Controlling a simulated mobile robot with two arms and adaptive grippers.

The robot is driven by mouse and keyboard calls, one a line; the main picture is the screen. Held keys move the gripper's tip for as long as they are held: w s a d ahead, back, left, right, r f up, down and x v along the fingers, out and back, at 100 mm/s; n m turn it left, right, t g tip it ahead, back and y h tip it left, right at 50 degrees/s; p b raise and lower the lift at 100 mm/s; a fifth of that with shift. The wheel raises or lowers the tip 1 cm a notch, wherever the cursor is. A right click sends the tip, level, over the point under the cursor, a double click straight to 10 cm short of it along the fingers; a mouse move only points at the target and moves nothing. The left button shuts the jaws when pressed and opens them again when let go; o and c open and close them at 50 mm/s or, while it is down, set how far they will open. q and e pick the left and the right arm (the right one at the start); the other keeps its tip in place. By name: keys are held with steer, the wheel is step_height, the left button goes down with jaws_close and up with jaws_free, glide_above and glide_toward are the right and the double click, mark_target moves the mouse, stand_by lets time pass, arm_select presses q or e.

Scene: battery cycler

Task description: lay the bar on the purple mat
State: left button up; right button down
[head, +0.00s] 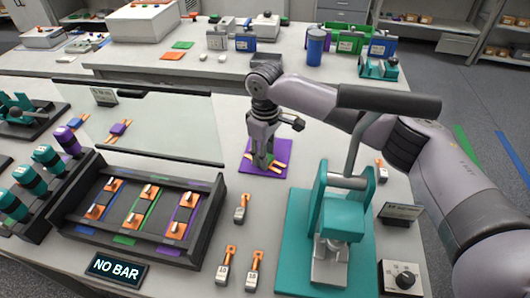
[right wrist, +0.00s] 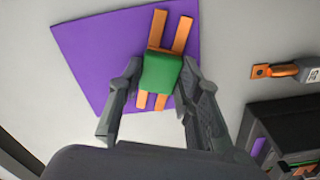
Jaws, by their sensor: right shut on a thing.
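The bar (right wrist: 160,73), a green block with orange prongs at both ends, is between the fingers of my right gripper (right wrist: 158,88). The purple mat (right wrist: 88,48) is directly under the bar in the right wrist view. In the head view my right gripper (head: 262,158) points down over the purple mat (head: 281,148), and the bar's orange prongs (head: 276,168) show at its fingertips. The gripper is shut on the green block. I cannot tell whether the bar touches the mat. My left gripper is out of view.
A black rack (head: 97,242) with orange bars stands at the left, behind a "NO BAR" sign (head: 118,269). A clear panel (head: 165,125) stands behind it. A teal press (head: 331,232) stands right of the mat. Several orange-tipped pieces (head: 241,210) lie in front of the mat.

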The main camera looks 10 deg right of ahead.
steer(key=c, duration=1.2)
jaws_free()
steer(key=shift+f, duration=0.1)
steer(key=shift+o, duration=0.2)
step_height(320, 180, up, 12)
steer(key=b, duration=0.1)
steer(key=shift+r, duration=0.2)
steer(key=shift+f, duration=0.1)
